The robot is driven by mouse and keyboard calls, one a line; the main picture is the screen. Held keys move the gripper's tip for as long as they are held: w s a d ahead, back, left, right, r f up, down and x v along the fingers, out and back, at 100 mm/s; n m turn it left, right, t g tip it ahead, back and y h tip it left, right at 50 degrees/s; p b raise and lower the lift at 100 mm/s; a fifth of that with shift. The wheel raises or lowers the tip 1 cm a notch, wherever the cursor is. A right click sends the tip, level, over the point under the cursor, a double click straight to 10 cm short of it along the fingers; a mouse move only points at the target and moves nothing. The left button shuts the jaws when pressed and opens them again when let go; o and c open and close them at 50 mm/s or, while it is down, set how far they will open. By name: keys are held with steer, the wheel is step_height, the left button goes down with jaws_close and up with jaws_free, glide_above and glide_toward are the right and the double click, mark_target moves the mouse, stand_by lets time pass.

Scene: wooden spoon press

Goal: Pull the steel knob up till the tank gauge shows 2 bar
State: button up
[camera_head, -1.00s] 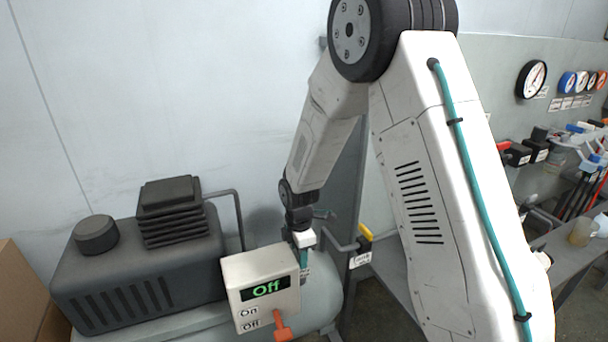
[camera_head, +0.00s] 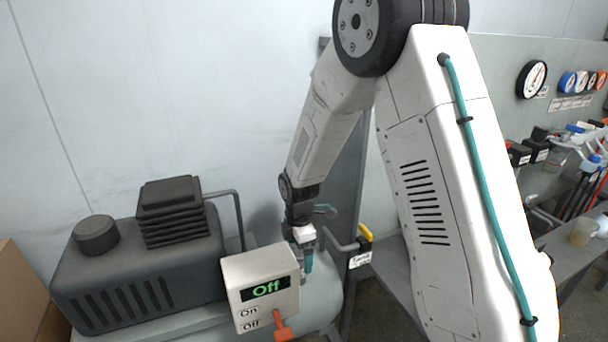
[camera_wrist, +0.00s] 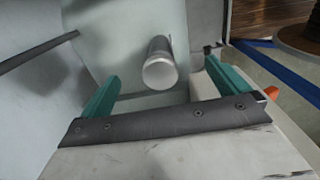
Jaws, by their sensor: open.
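A pale steel knob (camera_wrist: 158,70), a round-ended cylinder, shows in the wrist view between the two teal fingers of my gripper (camera_wrist: 161,70). The fingers are apart, with a visible gap on each side of the knob. In the head view my gripper (camera_head: 307,261) points down over the tank (camera_head: 328,300), behind the white control box; the knob cannot be made out there. No readable tank gauge face shows in either view.
The white control box (camera_head: 262,287) reads "Off" and has an orange lever (camera_head: 282,327). A dark compressor (camera_head: 140,265) stands left.

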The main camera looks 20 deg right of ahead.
steer(key=shift+r, duration=2.75)
steer(key=shift+s+r, duration=0.1)
steer(key=shift+r, duration=0.1)
steer(key=s+d+r+m, duration=0.2)
steer(key=s+r+m, duration=0.6)
steer(key=s+r, duration=0.65)
steer(key=s+r+m, duration=0.3)
steer(key=s+m, duration=0.2)
steer(key=s, duration=0.3)
steer(key=s+d+r+m+t, duration=0.1)
steer(key=s+r+m, duration=0.3)
steer(key=s, duration=0.4)
steer(key=shift+s+m, duration=0.3)
steer(key=shift+m, duration=0.2)
